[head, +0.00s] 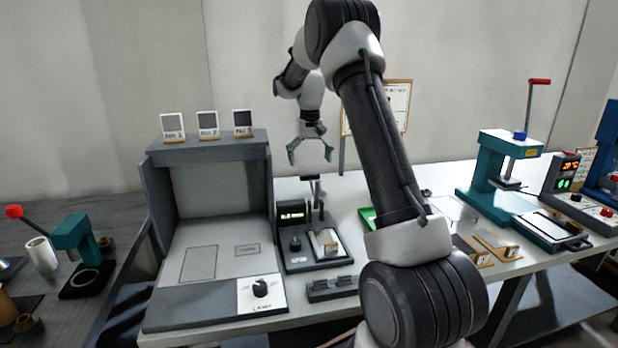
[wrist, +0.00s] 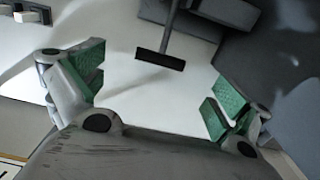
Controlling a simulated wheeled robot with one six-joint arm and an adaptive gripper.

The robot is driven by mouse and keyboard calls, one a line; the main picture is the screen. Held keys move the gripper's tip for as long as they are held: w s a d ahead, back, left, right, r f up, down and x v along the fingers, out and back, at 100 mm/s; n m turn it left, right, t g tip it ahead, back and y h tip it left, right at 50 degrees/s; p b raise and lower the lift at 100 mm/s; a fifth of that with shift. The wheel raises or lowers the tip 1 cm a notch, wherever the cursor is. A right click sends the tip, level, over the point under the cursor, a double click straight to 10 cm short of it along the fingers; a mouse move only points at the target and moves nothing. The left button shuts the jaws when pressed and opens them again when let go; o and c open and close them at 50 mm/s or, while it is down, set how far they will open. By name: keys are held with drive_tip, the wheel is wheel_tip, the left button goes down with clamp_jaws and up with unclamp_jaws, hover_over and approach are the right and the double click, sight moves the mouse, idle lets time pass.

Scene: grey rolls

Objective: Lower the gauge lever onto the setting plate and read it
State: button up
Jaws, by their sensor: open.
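The dark gauge (head: 292,213) has a lit green display and a black knob, and stands right of the grey booth. Its lever (head: 312,179) is upright with a dark crossbar at the top. In the wrist view the lever's crossbar (wrist: 160,60) lies between and beyond the fingers, touching neither. My gripper (head: 310,152) is open and empty, just above the crossbar in the head view; both green-padded fingers show in the wrist view (wrist: 155,92). A pale block or plate (head: 326,241) lies at the gauge's front right; I cannot tell whether it is the setting plate. The display digits are too small to read.
The grey booth (head: 205,290) with a lamp knob (head: 260,288) stands left. A slotted dark block (head: 332,288) lies in front of the gauge. A green tray (head: 368,218) is partly behind my arm. A teal press (head: 503,165) stands right.

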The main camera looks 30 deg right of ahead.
sight(310, 177)
wheel_tip(310, 177, down, 7)
drive_tip(key=shift+r, duration=0.2)
drive_tip(key=shift+c, duration=0.2)
